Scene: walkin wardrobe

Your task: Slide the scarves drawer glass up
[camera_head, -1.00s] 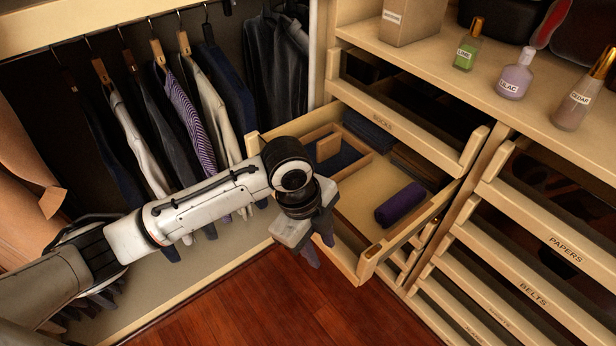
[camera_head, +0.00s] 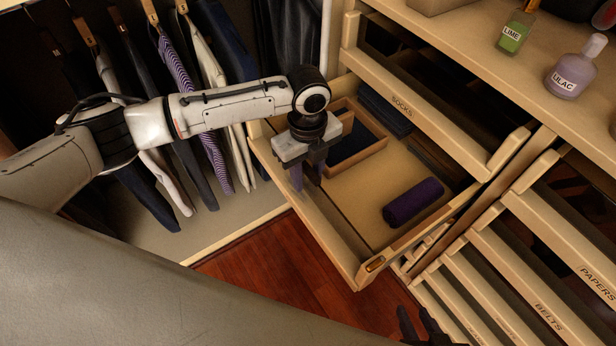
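No scarves label is readable, and I cannot make out a glass pane for certain. A rolled purple cloth (camera_head: 413,203) lies inside near the right wall. My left gripper (camera_head: 306,184) points down over the drawer's front-left side, fingers a little apart with nothing seen between them; I cannot tell whether it touches the front. Dark fingertips of my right gripper (camera_head: 420,326) show at the bottom edge, mostly cut off.
A wooden divider box (camera_head: 372,127) and folded dark cloth (camera_head: 383,108) sit in the drawer. Closed fronts marked PAPERS (camera_head: 597,284) and BELTS (camera_head: 547,317) are at right. Bottles, LIME (camera_head: 513,36) and LILAC (camera_head: 575,72), stand on top. Clothes hang at left.

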